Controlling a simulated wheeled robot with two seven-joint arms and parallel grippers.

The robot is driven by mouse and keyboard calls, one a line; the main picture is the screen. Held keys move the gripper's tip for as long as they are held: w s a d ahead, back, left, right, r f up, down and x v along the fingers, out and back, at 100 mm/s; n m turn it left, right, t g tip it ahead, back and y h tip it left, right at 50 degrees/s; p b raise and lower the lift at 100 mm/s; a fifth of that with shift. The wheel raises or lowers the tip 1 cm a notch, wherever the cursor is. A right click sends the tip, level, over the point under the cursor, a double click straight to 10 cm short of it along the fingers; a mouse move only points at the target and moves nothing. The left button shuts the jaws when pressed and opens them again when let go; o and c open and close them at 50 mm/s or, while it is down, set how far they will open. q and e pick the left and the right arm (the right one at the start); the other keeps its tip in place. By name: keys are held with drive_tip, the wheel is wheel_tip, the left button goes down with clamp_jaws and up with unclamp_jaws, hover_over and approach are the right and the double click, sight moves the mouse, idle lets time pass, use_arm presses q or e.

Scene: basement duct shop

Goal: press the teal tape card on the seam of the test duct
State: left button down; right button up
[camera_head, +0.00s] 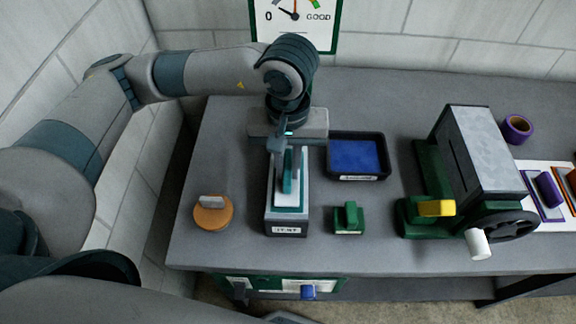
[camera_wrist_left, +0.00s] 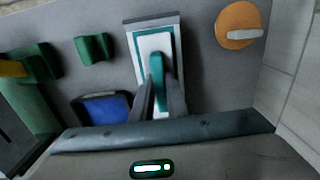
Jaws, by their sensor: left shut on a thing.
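The test duct (camera_head: 287,222) is a grey box with a small white label on its front, standing near the left end of the bench. Its top is white with a teal border, also seen in the left wrist view (camera_wrist_left: 141,43). My left gripper (camera_head: 286,182) points down over the duct. It is shut on the upright teal piece of the tape card (camera_head: 289,173), which shows between the fingers in the left wrist view (camera_wrist_left: 157,72). The card's underside is hidden, so I cannot tell whether it touches the duct. My right gripper is not in view.
A blue-bottomed tray (camera_head: 357,177) stands right of the duct, a green block (camera_head: 348,218) at front right. An orange disc with a grey grip (camera_head: 212,214) lies left. A machine with a crank (camera_head: 480,150) and a purple roll (camera_head: 516,129) are further right. A dial sign hangs behind.

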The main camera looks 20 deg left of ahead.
sight(288, 165)
use_arm(q)
drive_tip(key=shift+r+p, duration=0.75)
drive_tip(key=shift+r, duration=2.75)
drive_tip(key=shift+f, duration=0.1)
